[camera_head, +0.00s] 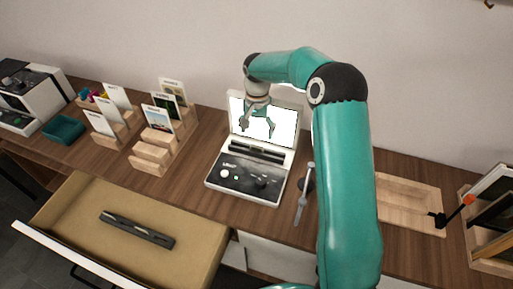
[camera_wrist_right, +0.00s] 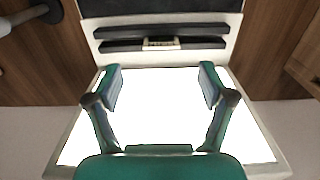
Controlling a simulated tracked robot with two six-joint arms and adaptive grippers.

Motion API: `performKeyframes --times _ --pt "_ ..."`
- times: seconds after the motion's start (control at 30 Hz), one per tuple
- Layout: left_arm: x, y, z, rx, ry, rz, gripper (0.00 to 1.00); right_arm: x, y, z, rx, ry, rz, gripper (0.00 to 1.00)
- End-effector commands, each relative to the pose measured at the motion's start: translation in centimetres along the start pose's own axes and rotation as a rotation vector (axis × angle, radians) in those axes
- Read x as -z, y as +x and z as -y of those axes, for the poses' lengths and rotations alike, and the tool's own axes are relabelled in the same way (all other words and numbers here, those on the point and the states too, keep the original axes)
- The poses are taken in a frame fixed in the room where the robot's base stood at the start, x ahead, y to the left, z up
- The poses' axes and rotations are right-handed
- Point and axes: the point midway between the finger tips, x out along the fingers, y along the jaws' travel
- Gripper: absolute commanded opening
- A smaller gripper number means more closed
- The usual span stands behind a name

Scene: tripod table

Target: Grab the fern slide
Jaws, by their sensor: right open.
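A white device (camera_head: 213,181) with a lit upright panel (camera_head: 285,125) stands mid-table. In the right wrist view, a small pale labelled piece (camera_wrist_right: 161,43) sits at the dark slotted strip (camera_wrist_right: 205,43) beside the lit panel (camera_wrist_right: 160,120). Its lettering is too small to read surely, so I cannot tell whether it is the fern slide. My right gripper (camera_head: 257,126) is open and empty in front of the lit panel. Its two fingers (camera_wrist_right: 160,85) are spread apart, with the labelled piece beyond their tips. My left gripper is out of view.
Wooden racks with picture cards (camera_head: 158,118) stand to the left. An open drawer (camera_head: 85,200) holds a dark slotted bar (camera_head: 136,230). A grey tool (camera_head: 301,200) is right of the device. A wooden tray (camera_head: 405,197) and a framed-picture rack (camera_head: 490,250) are further right.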

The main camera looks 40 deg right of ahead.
Motion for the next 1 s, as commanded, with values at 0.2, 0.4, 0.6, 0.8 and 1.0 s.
performKeyframes --times 0.2,0.4,0.6,0.8,1.0 --pt "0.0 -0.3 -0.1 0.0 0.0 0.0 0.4 0.0 1.2 0.0 -0.002 -0.001 0.001 0.81" --pt "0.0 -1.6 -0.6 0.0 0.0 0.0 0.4 0.0 3.6 0.2 -0.004 0.0 0.005 0.81" --pt "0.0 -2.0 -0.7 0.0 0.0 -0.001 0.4 0.1 5.9 0.2 -0.001 0.001 0.001 0.81" --pt "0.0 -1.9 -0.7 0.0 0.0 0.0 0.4 0.1 6.2 0.3 0.0 0.001 0.0 0.81" --pt "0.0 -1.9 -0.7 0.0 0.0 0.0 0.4 0.1 6.2 0.3 0.0 0.001 0.0 0.56"
